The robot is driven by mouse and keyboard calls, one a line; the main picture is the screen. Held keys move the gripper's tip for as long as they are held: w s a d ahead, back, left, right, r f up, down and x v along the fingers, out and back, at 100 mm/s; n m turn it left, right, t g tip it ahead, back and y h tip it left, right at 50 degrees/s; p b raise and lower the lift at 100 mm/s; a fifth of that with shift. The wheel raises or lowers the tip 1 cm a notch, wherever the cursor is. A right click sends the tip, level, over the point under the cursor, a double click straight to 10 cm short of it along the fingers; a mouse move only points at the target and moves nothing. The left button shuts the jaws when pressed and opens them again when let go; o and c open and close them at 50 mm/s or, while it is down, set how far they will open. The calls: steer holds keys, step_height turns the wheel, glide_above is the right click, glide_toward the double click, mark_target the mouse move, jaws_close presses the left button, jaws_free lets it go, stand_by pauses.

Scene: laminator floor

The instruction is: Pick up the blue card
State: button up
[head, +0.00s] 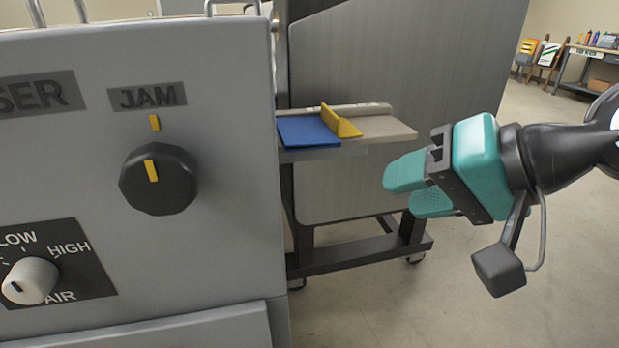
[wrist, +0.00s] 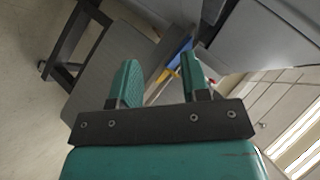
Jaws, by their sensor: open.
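The blue card (head: 307,131) lies flat on a light shelf (head: 385,129) that sticks out beside the grey machine, in the head view. A yellow divider (head: 341,121) stands on the shelf at the card's right. My gripper (head: 407,188) is open and empty, to the right of the shelf and apart from it, with its teal fingers pointing left. In the wrist view the fingers (wrist: 160,82) are spread, and part of the blue card (wrist: 178,47) shows beyond them, partly hidden by the right finger.
The grey machine front (head: 230,200) with a black JAM knob (head: 158,180) and a white AIR knob (head: 30,281) fills the left. A grey panel on a wheeled dark frame (head: 360,255) stands behind the shelf. A bench (head: 600,52) stands far back.

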steer(key=w+f+m+t+y+b, duration=0.2)
steer(key=w+f+m+t+b, duration=0.3)
steer(key=b, duration=0.4)
steer(key=m+t+p, duration=0.2)
steer(key=m+p, duration=0.2)
steer(key=p, duration=0.5)
glide_toward(326, 147)
steer(key=s+a+x, duration=0.1)
steer(key=x, duration=0.3)
steer(key=shift+y, duration=0.3)
steer(key=shift+w+d+p+x, duration=0.15)
steer(key=shift+p+x, duration=0.1)
steer(key=shift+x, duration=0.7)
steer(key=shift+w+d+p+x, duration=0.1)
steer(key=shift+d+p+x, duration=0.1)
steer(key=shift+x, duration=0.8)
steer(key=shift+w+d+p+x, duration=0.15)
steer(key=shift+p+x, duration=0.1)
steer(key=shift+x, duration=0.7)
jaws_close()
